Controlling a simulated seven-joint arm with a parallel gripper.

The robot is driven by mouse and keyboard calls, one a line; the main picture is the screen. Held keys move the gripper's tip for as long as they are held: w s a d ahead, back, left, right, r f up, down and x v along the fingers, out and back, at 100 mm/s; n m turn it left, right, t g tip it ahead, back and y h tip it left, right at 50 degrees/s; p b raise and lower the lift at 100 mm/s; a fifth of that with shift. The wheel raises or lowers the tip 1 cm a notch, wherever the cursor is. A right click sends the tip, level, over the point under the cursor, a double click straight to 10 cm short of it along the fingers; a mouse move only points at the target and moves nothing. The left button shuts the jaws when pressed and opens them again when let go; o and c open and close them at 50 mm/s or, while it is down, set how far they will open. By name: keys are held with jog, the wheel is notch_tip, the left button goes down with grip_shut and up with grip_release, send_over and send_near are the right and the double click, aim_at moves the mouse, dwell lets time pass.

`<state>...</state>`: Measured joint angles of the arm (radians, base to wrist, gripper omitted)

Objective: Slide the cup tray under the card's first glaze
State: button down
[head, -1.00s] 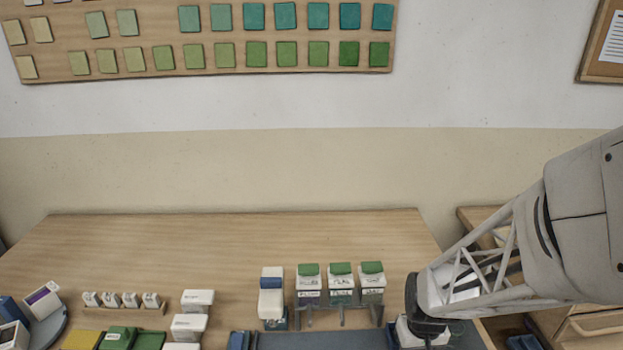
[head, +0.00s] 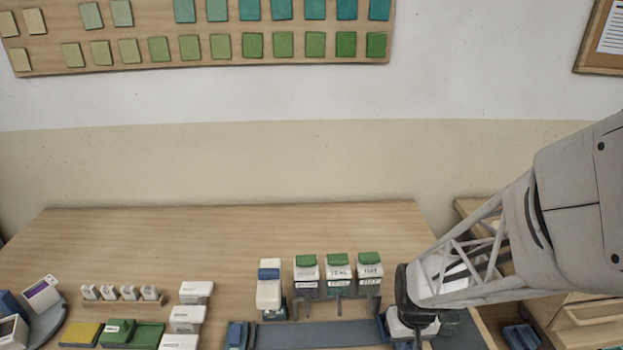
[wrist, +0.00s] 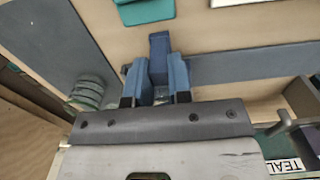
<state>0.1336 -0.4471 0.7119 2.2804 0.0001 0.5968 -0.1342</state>
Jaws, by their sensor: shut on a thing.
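My gripper (head: 402,338) is low over the right end of the grey-blue strip (head: 320,334) on the table. In the wrist view its two blue fingers (wrist: 160,82) are shut on a blue upright block (wrist: 159,48), which appears to be part of the cup tray. The rest of the tray and any cup on it are mostly hidden. The middle label seems to read TEAL.
A white dispenser with a blue band (head: 269,285) stands left of the buckets. A blue piece (head: 237,335) is at the strip's left end. A dark green stack (head: 449,322) stands right of my gripper.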

jog(key=shift+a, duration=4.9)
jog(key=shift+a, duration=2.05)
jog(key=c, duration=1.1)
grip_release()
jog(key=shift+r, duration=0.1)
